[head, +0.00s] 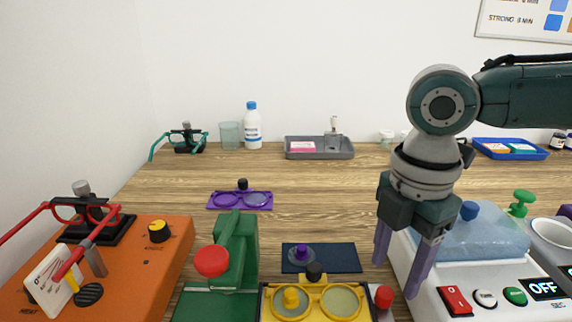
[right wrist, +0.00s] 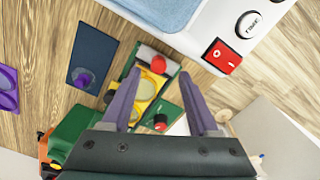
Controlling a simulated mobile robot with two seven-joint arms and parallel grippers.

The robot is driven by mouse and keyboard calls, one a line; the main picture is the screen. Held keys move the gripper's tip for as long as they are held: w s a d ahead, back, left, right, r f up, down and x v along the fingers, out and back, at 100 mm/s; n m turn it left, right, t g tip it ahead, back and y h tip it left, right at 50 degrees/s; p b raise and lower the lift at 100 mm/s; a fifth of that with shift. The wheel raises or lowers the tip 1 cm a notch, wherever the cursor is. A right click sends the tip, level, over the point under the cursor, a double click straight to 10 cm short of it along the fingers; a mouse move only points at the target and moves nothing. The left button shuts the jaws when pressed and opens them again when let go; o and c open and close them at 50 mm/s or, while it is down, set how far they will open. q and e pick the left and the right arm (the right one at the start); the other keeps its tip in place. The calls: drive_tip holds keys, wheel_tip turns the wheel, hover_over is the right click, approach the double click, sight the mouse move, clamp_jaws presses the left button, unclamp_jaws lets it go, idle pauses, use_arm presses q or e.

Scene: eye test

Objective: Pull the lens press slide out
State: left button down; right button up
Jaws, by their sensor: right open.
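The lens press is green, with a red ball knob (head: 212,261) on its upright body (head: 238,245). A yellow frame (head: 335,300) with two round lenses sits at its right side, on what looks like the slide. A red knob (head: 384,296) stands at the slide's right end; it also shows in the right wrist view (right wrist: 150,54). My right gripper (head: 396,278) is open and empty, pointing down, above and just right of that knob. In the right wrist view, the yellow frame (right wrist: 148,90) and the knob appear between or beyond the fingers (right wrist: 160,74). My left gripper is out of view.
A white machine (head: 425,285) with a blue-topped lid stands close on the right. An orange heater (head: 150,270) holds red glasses at left. A dark blue mat (head: 345,258) and purple glasses (head: 232,201) lie behind the press. The middle of the table is mostly clear.

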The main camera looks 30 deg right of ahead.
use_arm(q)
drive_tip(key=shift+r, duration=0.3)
use_arm(e)
wheel_tip(320, 180, up, 6)
drive_tip(key=shift+f, duration=0.25)
